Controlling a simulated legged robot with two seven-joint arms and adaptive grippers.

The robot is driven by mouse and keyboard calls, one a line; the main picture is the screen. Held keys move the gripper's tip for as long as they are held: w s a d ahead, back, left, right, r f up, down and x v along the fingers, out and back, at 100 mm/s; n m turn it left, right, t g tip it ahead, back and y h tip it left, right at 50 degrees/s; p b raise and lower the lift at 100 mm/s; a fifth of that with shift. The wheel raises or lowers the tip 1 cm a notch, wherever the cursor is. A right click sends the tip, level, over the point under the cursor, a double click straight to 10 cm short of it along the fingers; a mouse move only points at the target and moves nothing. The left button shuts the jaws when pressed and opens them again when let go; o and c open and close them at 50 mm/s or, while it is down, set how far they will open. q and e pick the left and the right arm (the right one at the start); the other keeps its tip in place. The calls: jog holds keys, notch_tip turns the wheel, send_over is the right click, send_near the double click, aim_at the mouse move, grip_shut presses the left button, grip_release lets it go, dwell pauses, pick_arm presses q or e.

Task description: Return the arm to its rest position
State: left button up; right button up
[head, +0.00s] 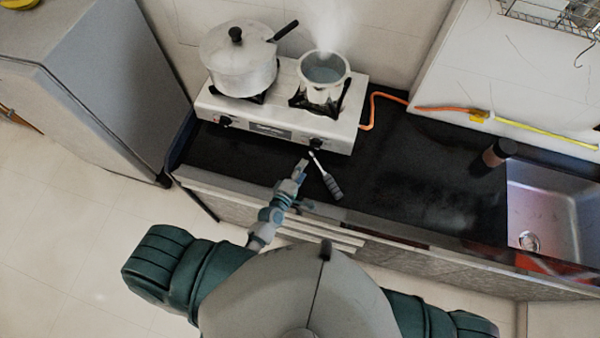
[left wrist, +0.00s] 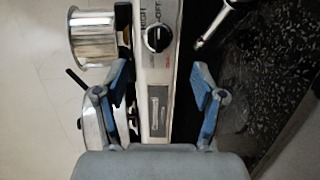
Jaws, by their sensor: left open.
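My left gripper (head: 301,166) is in front of the right part of the gas stove (head: 205,103), near its right knob (head: 316,144). In the left wrist view the gripper (left wrist: 160,75) has its two blue-tipped fingers spread, with nothing held between them. The stove's front panel and the knob (left wrist: 158,38) show beyond and between the fingers. In the head view it is hard to tell whether the fingers touch the stove. My right gripper is out of view; only part of my right arm shows at the lower right.
A lidded pot (head: 238,68) and a small open pot (head: 325,72) with steam above it stand on the stove. A grey-handled tool (head: 331,184) lies on the black counter (head: 400,165) just right of my gripper. A dark cylinder (head: 497,152) stands by the sink (head: 540,200).

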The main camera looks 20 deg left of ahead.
pick_arm(q)
jog(key=shift+s+a+r, duration=0.1)
jog(key=shift+s+a, duration=0.1)
jog(key=shift+s, duration=0.35)
jog(key=shift+d, duration=0.1)
